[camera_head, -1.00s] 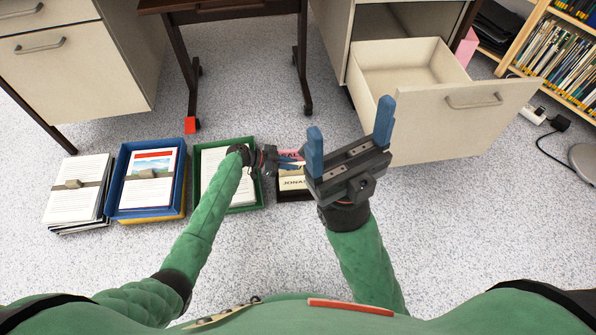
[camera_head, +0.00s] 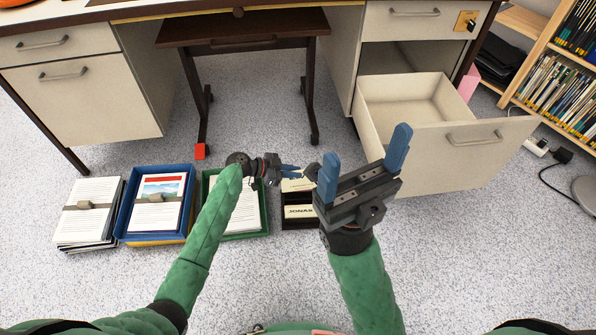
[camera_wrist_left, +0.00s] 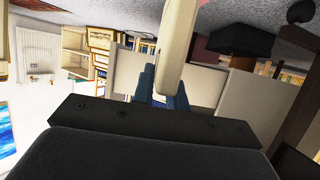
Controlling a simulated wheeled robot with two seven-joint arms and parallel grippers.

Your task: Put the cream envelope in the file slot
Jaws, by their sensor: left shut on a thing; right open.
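My left gripper (camera_head: 292,171) is low over a dark box with a "JONAS" label (camera_head: 300,212). It is shut on a cream, flat-sided thing, apparently the cream envelope (camera_head: 296,184); it rises between the blue fingers in the left wrist view (camera_wrist_left: 179,45). The fingers hide part of it in the head view, and I cannot tell whether it touches the box. My right gripper (camera_head: 364,163) is open and empty, in front of the drawer. I cannot tell which thing is the file slot; an open, empty-looking cream drawer (camera_head: 470,160) stands at the right.
A green tray (camera_head: 246,234), a blue tray (camera_head: 150,237) and a strapped paper stack (camera_head: 86,222) stand on the floor at left. A bookshelf (camera_head: 550,80) is at right. The front floor is clear.

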